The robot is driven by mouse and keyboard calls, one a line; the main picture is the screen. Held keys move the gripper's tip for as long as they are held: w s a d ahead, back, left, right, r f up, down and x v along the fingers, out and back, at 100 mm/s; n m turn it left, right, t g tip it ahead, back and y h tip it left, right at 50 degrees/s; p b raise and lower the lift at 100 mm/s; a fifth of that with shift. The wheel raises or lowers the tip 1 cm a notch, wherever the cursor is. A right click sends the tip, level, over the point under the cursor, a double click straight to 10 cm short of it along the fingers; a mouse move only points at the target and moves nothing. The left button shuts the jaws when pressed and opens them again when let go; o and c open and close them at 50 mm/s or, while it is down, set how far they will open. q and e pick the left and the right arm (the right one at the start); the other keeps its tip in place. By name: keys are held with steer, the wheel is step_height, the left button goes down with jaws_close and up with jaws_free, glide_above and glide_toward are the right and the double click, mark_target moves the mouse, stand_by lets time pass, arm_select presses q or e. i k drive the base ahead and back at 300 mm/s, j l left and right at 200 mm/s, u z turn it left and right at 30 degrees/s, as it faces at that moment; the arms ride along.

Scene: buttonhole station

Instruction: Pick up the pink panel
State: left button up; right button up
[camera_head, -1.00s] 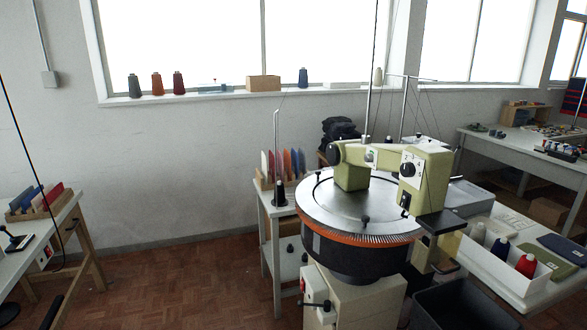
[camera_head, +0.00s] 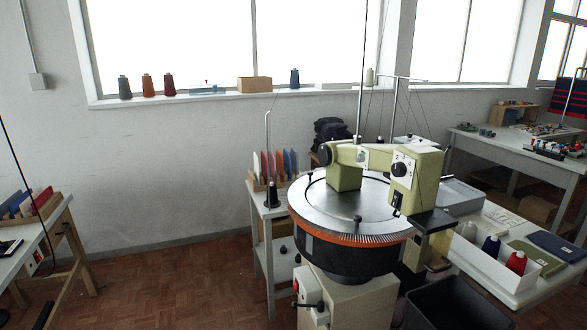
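I cannot pick out the pink panel for sure. Several upright panels stand in a wooden rack (camera_head: 258,186) on a small side table behind the round machine; they look pale, dark red, red and blue. A second wooden rack (camera_head: 46,208) on the left table holds blue, pale and red panels (camera_head: 42,197) and is cut by the picture's left edge. The shades are too small to tell pink from red or pale. Neither of my grippers is in view.
The round green-and-steel machine (camera_head: 372,205) fills the centre right, with a dark bin (camera_head: 455,305) at its front right. A white table (camera_head: 490,285) with thread cones and folded cloths stands to the right. The wooden floor (camera_head: 170,285) between the left table and machine is clear.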

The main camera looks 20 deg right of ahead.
mark_target(270, 156)
steer(key=i+z, duration=0.1)
steer(key=i, duration=0.35)
steer(key=i+j+z, duration=0.1)
steer(key=i, duration=0.4)
steer(key=i+j, duration=0.2)
steer(key=i, duration=0.25)
steer(key=i+j+z, duration=0.15)
steer(key=i, duration=0.3)
steer(key=i+j+z, duration=0.1)
steer(key=i, duration=0.4)
steer(key=i+j+z, duration=0.1)
steer(key=i+j, duration=0.15)
steer(key=i, duration=0.2)
